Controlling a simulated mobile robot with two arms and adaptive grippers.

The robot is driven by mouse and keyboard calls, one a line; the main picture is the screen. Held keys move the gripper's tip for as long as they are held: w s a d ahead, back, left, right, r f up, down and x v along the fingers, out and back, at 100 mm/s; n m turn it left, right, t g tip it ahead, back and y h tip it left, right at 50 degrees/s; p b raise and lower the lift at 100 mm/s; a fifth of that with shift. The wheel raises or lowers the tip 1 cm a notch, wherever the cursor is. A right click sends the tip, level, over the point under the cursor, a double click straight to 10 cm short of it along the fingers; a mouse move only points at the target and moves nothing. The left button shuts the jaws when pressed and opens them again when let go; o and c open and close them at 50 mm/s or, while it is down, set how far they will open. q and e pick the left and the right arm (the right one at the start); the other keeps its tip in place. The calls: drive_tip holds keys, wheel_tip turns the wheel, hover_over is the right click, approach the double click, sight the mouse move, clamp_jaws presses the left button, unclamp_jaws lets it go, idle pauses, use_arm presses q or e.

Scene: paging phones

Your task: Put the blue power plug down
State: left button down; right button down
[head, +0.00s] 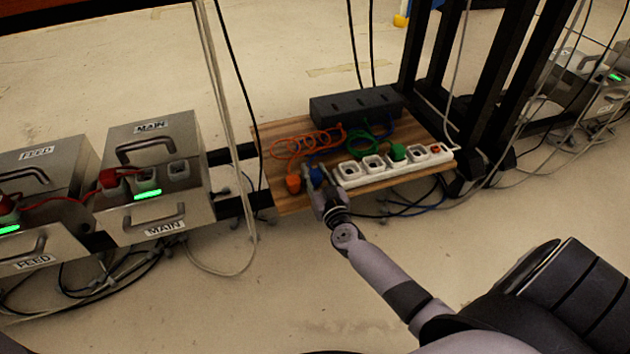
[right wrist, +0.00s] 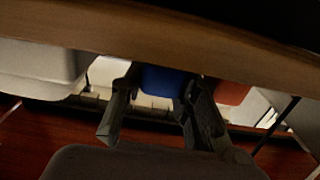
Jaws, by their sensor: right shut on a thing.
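The blue power plug (head: 316,175) is at the front left of a wooden board, between the orange plug and the white power strip. My right gripper (head: 318,190) is shut on it, partly hiding it. In the right wrist view the blue plug (right wrist: 165,80) sits between the two fingers of the gripper (right wrist: 158,95). I cannot tell whether the plug touches the board. My left gripper is not in view.
The wooden board (head: 285,203) also carries an orange plug (head: 293,184), coiled cords, a black box (head: 355,106) and the white power strip (head: 432,167) with a green plug (head: 398,152) in it. Metal MAIN and FEED boxes stand left. A dark rack stands right.

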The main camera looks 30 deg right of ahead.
drive_tip(key=shift+f, duration=0.1)
drive_tip(key=shift+f, duration=0.15)
drive_tip(key=c, duration=1.5)
unclamp_jaws()
